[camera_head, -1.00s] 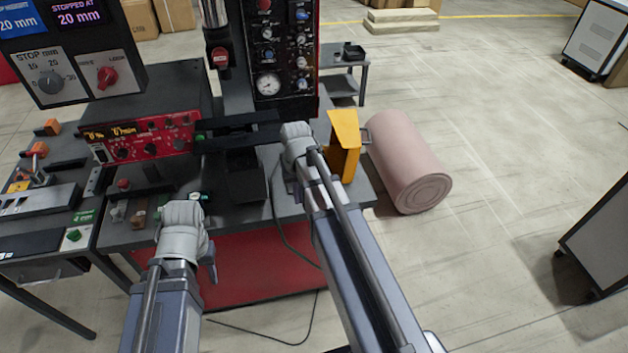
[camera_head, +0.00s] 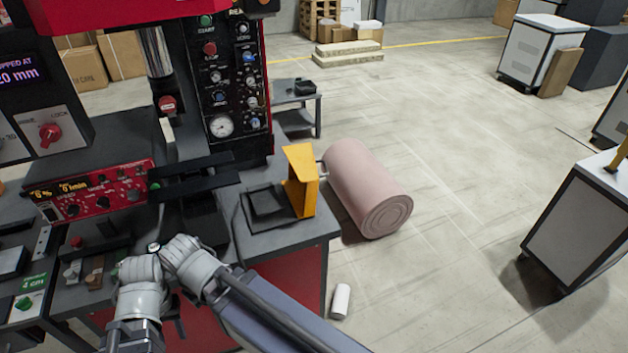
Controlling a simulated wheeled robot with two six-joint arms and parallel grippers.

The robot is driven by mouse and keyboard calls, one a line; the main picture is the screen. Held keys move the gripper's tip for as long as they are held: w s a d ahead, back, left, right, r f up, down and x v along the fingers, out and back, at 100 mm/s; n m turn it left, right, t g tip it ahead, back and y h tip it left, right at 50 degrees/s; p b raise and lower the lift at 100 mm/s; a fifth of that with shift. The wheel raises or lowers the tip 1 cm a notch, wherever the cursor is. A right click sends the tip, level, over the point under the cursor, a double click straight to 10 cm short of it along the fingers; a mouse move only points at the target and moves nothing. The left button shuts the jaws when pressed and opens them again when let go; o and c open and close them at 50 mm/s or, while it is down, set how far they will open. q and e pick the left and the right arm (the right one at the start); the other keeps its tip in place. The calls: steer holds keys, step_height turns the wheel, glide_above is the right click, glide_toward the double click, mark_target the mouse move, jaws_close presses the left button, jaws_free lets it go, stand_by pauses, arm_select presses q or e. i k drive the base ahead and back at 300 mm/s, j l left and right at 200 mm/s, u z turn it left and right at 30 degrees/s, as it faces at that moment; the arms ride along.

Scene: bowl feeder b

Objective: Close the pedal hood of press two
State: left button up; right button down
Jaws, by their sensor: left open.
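A press with a black control panel (camera_head: 222,75) and a red control box (camera_head: 90,195) stands at the left in the head view. I cannot make out a pedal hood for certain, nor which press is press two. My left gripper (camera_head: 154,247) is open at the front of the press table, its fingers mostly hidden behind its grey wrist. My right gripper (camera_head: 172,240) is close beside it, its jaws hidden by its wrist. No held object shows in either.
A yellow bracket (camera_head: 301,180) stands at the table's right end beside a black tray (camera_head: 262,222). A pink roll (camera_head: 362,182) and a small white cylinder (camera_head: 340,301) lie on the floor. Grey cabinets (camera_head: 580,222) stand at the right. Floor between is clear.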

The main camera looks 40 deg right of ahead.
mark_target(301, 187)
steer(key=l, duration=0.7)
steer(key=k+l, duration=0.15)
steer(key=l, duration=1.25)
steer(key=k+l, duration=0.1)
steer(key=l, duration=0.6)
